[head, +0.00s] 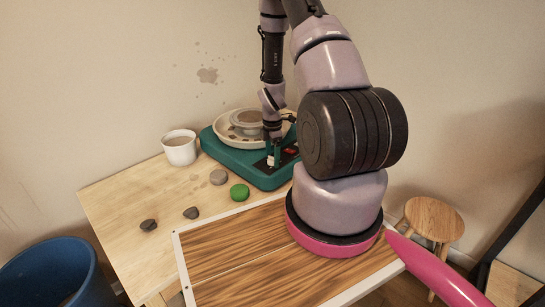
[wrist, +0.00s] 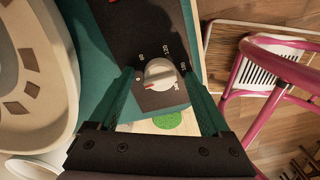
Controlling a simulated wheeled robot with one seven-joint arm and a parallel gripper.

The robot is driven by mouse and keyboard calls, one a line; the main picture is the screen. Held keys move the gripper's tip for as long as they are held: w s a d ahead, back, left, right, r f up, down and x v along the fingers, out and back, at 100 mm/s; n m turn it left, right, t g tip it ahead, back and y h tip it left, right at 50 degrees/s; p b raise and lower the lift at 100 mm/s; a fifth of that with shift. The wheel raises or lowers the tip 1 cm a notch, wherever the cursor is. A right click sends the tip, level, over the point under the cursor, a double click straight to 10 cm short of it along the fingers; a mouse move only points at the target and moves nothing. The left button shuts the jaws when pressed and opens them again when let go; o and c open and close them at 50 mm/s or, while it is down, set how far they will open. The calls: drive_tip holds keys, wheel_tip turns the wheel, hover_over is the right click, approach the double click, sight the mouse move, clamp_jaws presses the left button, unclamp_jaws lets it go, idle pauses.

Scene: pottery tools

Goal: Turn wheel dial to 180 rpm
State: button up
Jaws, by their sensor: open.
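The white dial (wrist: 160,74) sits on the wheel's black control panel (wrist: 150,25), with printed numbers around it, some hard to read. A small orange mark shows at its lower left in the wrist view; I cannot tell exactly which number it marks. My gripper (wrist: 163,78) is open, its green fingers on the left and right of the dial. I cannot tell whether they touch it. In the head view my gripper (head: 272,152) points down at the panel, over the dial (head: 271,161). The teal wheel base (head: 222,153) carries a pale splash pan (head: 225,134).
A red switch (head: 291,150) is on the panel right of the dial. A white cup (head: 180,148) stands left of the wheel. A green lump (head: 239,192), a grey-brown lump (head: 218,177) and dark stones (head: 190,213) lie on the wooden table (head: 120,195). A stool (head: 434,218) stands at right.

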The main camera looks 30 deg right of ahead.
drive_tip(key=shift+c, duration=0.4)
clamp_jaws()
